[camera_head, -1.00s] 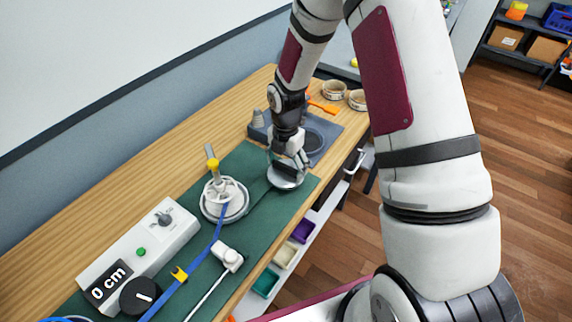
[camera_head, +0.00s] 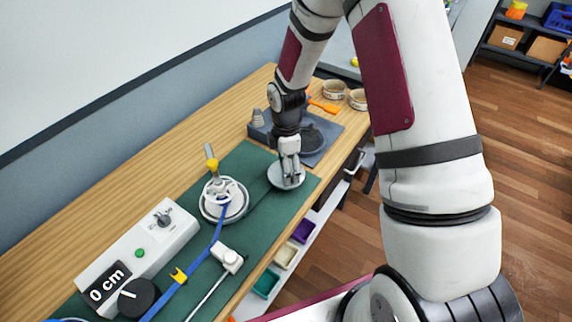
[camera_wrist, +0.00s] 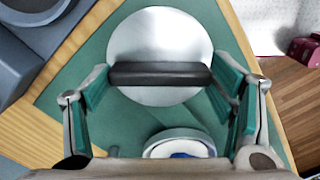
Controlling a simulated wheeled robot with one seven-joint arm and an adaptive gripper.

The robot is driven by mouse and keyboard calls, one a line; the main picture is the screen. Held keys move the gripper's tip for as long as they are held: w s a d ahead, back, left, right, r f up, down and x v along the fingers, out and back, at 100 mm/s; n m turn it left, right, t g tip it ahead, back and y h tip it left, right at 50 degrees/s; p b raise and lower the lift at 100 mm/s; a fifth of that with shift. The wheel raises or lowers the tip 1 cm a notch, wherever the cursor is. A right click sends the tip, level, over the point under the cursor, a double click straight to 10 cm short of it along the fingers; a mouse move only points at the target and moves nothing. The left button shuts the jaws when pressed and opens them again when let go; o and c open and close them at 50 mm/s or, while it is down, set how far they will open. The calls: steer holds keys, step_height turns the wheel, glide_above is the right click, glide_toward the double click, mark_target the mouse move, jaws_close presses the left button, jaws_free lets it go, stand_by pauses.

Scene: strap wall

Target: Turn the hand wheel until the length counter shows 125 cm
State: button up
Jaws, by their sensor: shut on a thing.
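The length counter (camera_head: 108,285) on a white box at the lower left of the head view reads 0 cm. The hand wheel (camera_head: 276,177), a pale grey disc, lies on the green mat beyond the reel. In the wrist view the wheel (camera_wrist: 158,30) shows a dark crossbar (camera_wrist: 160,73). My gripper (camera_head: 288,179) points down over the wheel. In the wrist view my gripper (camera_wrist: 160,78) is shut on the crossbar, one finger at each end. In the head view the gripper hides the crossbar.
A white reel (camera_head: 225,202) with a blue strap (camera_head: 202,254) stands near the wheel. A black knob (camera_head: 138,298) sits beside the counter. A white clamp-like piece (camera_head: 227,257) lies near the front edge. A dark grey base (camera_head: 328,148) stands behind my gripper.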

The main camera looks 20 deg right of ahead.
steer(key=m, duration=0.4)
steer(key=shift+m, duration=0.3)
steer(key=m, duration=0.3)
steer(key=shift+m, duration=0.4)
steer(key=m, duration=0.4)
steer(key=shift+b, duration=0.3)
steer(key=m, duration=0.8)
steer(key=shift+m, duration=0.3)
steer(key=m, duration=0.3)
steer(key=shift+m, duration=0.3)
steer(key=m, duration=0.3)
steer(key=shift+m, duration=2.1)
